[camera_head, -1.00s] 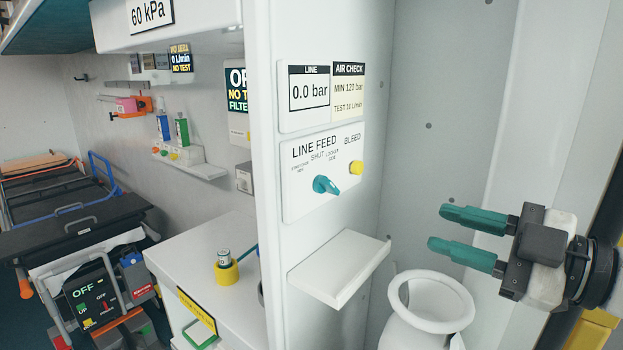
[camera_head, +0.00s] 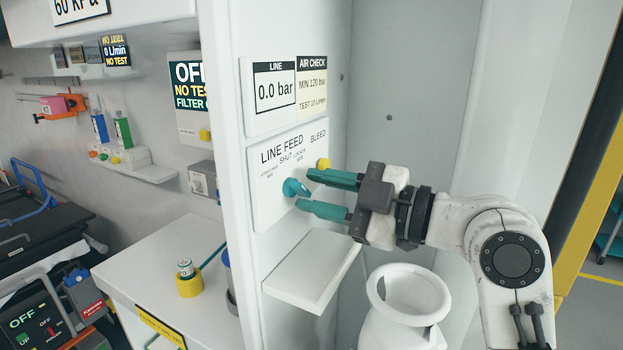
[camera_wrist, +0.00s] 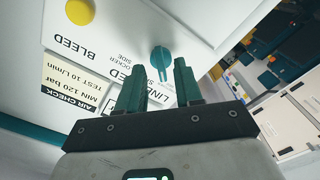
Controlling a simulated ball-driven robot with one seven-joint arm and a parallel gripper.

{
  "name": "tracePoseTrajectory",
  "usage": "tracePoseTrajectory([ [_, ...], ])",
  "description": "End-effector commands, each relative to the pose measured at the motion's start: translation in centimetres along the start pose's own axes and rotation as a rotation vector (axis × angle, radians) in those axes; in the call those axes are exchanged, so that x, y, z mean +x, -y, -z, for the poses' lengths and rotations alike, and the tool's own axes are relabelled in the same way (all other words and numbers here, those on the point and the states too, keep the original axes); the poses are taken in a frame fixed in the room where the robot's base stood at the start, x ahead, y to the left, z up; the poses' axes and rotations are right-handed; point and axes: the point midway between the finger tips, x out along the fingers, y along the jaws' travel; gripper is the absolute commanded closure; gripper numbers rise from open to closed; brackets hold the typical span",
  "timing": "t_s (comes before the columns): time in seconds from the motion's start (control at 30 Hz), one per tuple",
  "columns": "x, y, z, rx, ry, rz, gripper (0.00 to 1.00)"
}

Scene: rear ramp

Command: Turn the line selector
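The line selector is a teal knob (camera_head: 295,187) on the white LINE FEED panel (camera_head: 262,212), below the SHUT label. It also shows in the wrist view (camera_wrist: 160,58), where the panel lettering is upside down. My gripper (camera_head: 304,189) is open, its two teal fingers pointing at the panel. The upper fingertip is just right of and above the knob, the lower one just below it. In the wrist view the knob appears in line with the gap between the fingertips (camera_wrist: 159,67). I cannot tell whether they touch it. Nothing is held.
A yellow BLEED knob (camera_head: 323,164) sits close above the upper finger. A white shelf (camera_head: 312,270) juts out below the panel. A white round-rimmed vessel (camera_head: 408,295) stands under my wrist. The LINE display (camera_head: 274,90) above reads 0.0 bar.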

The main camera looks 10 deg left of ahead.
Motion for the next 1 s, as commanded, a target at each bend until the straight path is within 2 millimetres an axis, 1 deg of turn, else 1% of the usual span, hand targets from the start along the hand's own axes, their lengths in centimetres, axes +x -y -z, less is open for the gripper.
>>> tracePoseTrajectory([
  [0.03,0.6,0.0,0.1,0.000,-0.001,0.001,0.65],
  [0.1,1.1,0.0,0.1,0.000,-0.001,0.001,0.65],
  [0.2,1.5,0.0,0.0,0.000,0.000,0.001,0.65],
  [0.47,1.6,0.0,0.0,-0.001,0.000,0.000,0.65],
  [0.57,1.6,0.0,0.0,-0.001,0.000,0.000,0.73],
  [0.83,1.5,0.0,0.0,-0.001,0.000,-0.002,0.98],
  [0.87,1.5,0.0,0.0,-0.001,0.000,-0.002,1.00],
  [1.0,1.5,-0.1,0.0,0.004,0.000,-0.003,1.00],
])
